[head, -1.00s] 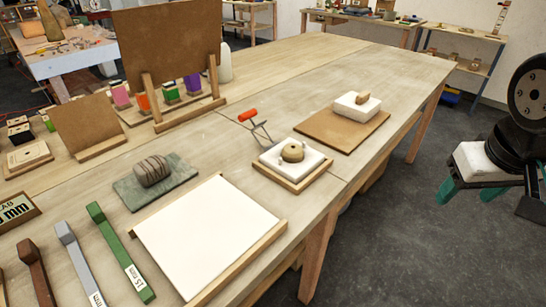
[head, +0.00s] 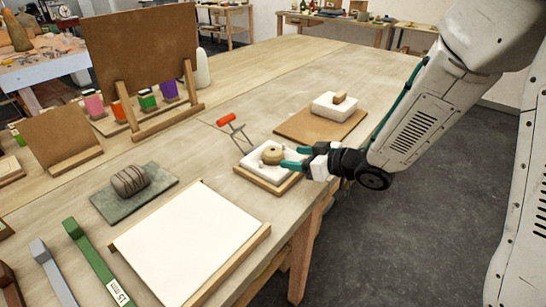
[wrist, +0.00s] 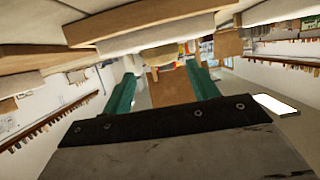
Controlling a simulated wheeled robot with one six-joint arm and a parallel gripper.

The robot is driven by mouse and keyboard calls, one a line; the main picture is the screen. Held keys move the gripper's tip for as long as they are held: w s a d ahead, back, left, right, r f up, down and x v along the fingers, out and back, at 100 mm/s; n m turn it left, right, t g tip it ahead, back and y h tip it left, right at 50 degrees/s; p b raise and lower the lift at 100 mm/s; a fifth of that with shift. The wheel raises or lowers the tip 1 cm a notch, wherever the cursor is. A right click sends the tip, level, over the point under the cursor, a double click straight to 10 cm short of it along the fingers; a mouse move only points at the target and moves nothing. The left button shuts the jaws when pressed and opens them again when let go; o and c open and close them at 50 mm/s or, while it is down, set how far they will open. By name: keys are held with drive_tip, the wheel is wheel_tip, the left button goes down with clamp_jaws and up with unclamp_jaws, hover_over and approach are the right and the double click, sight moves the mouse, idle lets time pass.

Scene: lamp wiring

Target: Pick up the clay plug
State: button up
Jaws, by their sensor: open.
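The clay plug (head: 272,155) looks like the round tan piece with a small dark hole on top. It sits on a white block (head: 253,159) in a shallow wooden tray (head: 263,181) near the table's right edge. My gripper (head: 290,157) is open at the plug's right side in the head view, its teal fingers low over the white block. I cannot tell whether they touch the plug. In the wrist view the gripper (wrist: 161,90) shows its two fingers apart. A brown shape stands between them there, and I cannot tell what it is.
A white block (head: 336,108) on a brown board (head: 300,127) lies farther back. A white panel (head: 190,240) and a striped stone (head: 130,180) lie to the left.

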sight(281, 153)
drive_tip(key=x, duration=0.7)
drive_tip(key=shift+a+r, duration=0.1)
drive_tip(key=shift+r, duration=0.15)
drive_tip(key=c, duration=0.7)
drive_tip(key=shift+c, duration=0.5)
drive_tip(key=shift+r, duration=0.15)
